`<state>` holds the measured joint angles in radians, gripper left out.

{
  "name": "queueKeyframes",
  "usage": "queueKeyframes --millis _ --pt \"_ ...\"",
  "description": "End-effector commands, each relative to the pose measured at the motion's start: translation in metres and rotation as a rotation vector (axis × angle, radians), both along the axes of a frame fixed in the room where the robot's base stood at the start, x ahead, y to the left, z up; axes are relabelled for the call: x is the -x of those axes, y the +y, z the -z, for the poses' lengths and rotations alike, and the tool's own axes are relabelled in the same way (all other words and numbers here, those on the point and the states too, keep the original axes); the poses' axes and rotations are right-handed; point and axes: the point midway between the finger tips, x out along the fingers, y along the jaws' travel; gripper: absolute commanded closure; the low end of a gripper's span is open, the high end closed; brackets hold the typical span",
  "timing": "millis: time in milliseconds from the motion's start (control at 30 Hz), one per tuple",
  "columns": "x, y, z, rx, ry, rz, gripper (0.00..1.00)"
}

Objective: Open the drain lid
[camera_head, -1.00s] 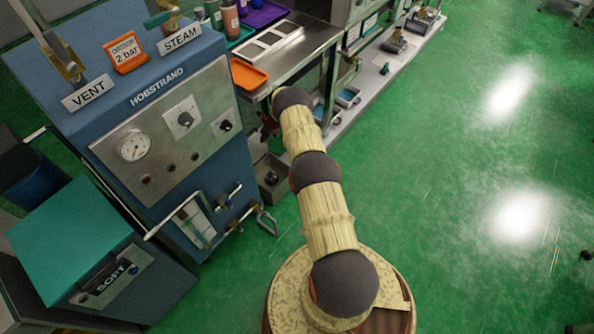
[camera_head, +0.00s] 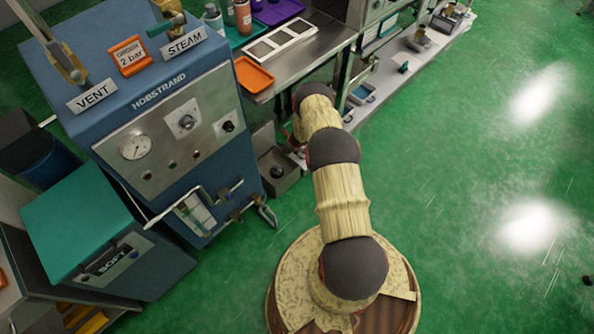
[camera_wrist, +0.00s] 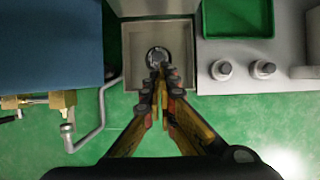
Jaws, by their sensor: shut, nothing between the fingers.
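The drain is a grey square basin (camera_wrist: 129,82) on the floor; it also shows beside the blue machine in the head view (camera_head: 284,184). A small round dark lid with a pale rim (camera_wrist: 157,55) sits in the basin. Whether the lid is open at all cannot be told. My gripper (camera_wrist: 161,70) points at it with its fingers together and empty. The fingertips overlap the lid's lower edge in the wrist view; whether they touch it cannot be told. In the head view the gripper is mostly hidden behind my arm.
The blue machine (camera_head: 188,152) stands left of the basin, with a bent pipe handle (camera_wrist: 100,125) near it. Green floor (camera_head: 450,200) is open at right.

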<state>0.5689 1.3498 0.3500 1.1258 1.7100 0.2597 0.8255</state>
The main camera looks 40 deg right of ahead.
Motion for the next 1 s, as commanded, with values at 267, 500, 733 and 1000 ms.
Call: queueKeyframes --millis 267,500,733,1000 --pt "0.036 -0.003 0.036 -0.001 0.002 0.003 1.00" --pt "0.059 -0.005 0.074 -0.001 0.000 0.002 1.00" --pt "0.072 -0.006 0.102 0.001 0.000 0.000 1.00" --pt "0.076 -0.007 0.111 0.001 -0.001 0.000 1.00"
